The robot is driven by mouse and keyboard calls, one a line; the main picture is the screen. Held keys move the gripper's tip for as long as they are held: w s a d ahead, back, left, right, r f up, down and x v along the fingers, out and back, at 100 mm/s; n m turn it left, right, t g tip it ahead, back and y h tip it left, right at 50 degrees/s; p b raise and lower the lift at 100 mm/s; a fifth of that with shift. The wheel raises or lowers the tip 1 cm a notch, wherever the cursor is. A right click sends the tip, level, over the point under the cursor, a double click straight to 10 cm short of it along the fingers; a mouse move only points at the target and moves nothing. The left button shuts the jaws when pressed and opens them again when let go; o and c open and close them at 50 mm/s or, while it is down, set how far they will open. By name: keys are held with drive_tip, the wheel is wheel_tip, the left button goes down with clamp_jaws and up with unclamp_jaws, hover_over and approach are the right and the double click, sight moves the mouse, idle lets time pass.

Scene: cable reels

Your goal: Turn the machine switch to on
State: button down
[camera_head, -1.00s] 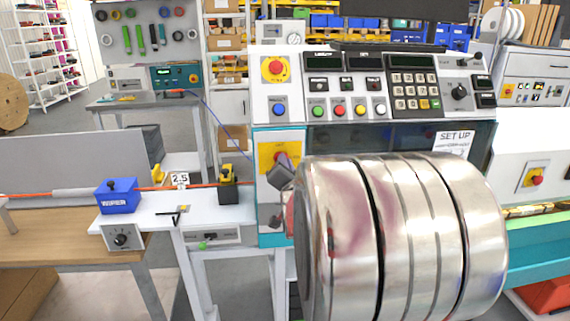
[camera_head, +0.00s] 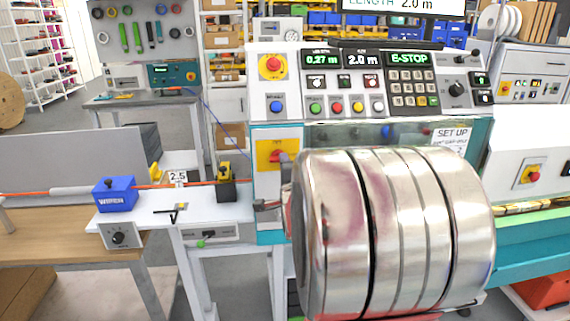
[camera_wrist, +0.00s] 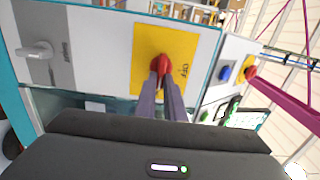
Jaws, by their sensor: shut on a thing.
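The machine switch is a red rotary knob (camera_head: 276,156) on a yellow plate (camera_head: 263,146) on the machine's left front. My arm's big metal link covers the area right of it. In the wrist view my gripper (camera_wrist: 162,80) is shut on the red knob (camera_wrist: 161,63), its two fingers on either side. An "OFF" marking (camera_wrist: 184,70) shows on the plate; the other marking cannot be read. The machine's displays (camera_head: 409,59) are lit, one reading "E-STOP".
A red emergency button (camera_head: 272,66) on yellow sits above the switch, with a blue button (camera_head: 277,106) below it. The wiper table (camera_head: 140,217) with a blue box (camera_head: 115,195) and an orange cable stands left. A grey lever (camera_wrist: 36,50) is near my gripper.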

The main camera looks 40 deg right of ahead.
drive_tip(key=shift+s+d+f+m, duration=0.15)
drive_tip(key=shift+d+f+m, duration=0.05)
drive_tip(key=shift+m, duration=0.1)
drive_tip(key=c, duration=2.2)
unclamp_jaws()
drive_tip(key=o, duration=0.4)
drive_tip(key=shift+a+r, duration=0.1)
drive_tip(key=shift+c, duration=0.2)
